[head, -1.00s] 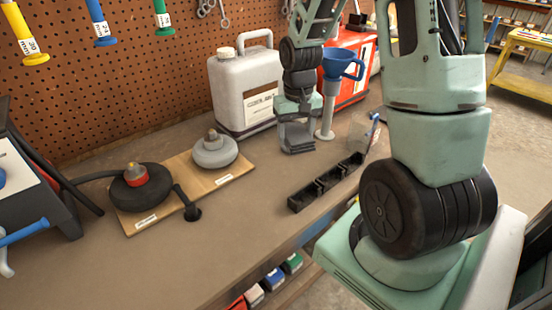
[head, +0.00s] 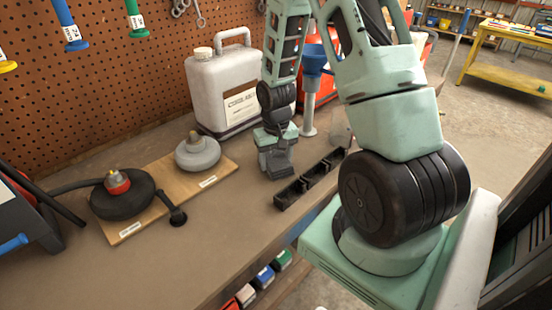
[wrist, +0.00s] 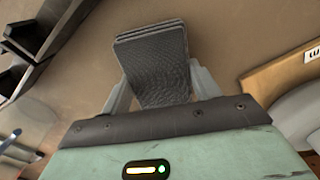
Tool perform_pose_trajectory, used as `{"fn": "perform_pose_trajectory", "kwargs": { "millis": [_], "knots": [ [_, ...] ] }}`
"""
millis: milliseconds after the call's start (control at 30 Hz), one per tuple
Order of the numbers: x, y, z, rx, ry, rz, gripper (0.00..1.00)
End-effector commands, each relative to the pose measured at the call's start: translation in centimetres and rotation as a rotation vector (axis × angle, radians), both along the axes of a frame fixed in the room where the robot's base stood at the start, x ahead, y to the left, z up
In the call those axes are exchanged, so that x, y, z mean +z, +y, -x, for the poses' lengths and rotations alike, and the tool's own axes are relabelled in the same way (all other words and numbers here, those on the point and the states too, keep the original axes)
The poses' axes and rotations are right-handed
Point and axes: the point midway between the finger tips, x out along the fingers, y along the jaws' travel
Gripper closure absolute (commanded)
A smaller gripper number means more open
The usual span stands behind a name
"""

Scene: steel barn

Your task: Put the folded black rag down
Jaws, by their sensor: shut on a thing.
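The folded black rag (wrist: 152,62) shows in the wrist view as a dark, textured, layered pad between the two grey fingers. My gripper (wrist: 160,85) is shut on it. In the head view my gripper (head: 277,163) points down at the brown workbench (head: 215,235), between the wooden board and the black divided tray. The rag is hard to make out from the grey fingers there. I cannot tell whether it touches the bench top.
The black divided tray (head: 311,180) lies just right of my gripper. The wooden board (head: 215,178) with a grey round piece (head: 198,155) is to its left. A white jug (head: 228,92) and blue funnel (head: 314,60) stand behind. The front-middle bench is clear.

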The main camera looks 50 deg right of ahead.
Motion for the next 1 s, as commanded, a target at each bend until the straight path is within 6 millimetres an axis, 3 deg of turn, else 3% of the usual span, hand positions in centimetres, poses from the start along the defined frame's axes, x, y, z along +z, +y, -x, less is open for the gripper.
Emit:
{"fn": "perform_pose_trajectory", "kwargs": {
  "millis": [233, 267, 300, 333, 733, 1000],
  "knots": [
    [-0.5, 0.0, 0.0, 0.000, 0.000, 0.000, 0.67],
    [-0.4, 0.0, 0.0, -0.001, 0.000, 0.000, 0.30],
    [-0.3, 0.0, 0.0, -0.001, 0.000, 0.000, 0.19],
    [-0.4, 0.0, 0.0, -0.001, 0.000, 0.000, 0.17],
    [0.4, 0.0, 0.0, -0.002, 0.000, 0.000, 0.17],
    [5.2, -0.1, -0.1, -0.001, -0.005, 0.003, 0.17]
  ]
}}
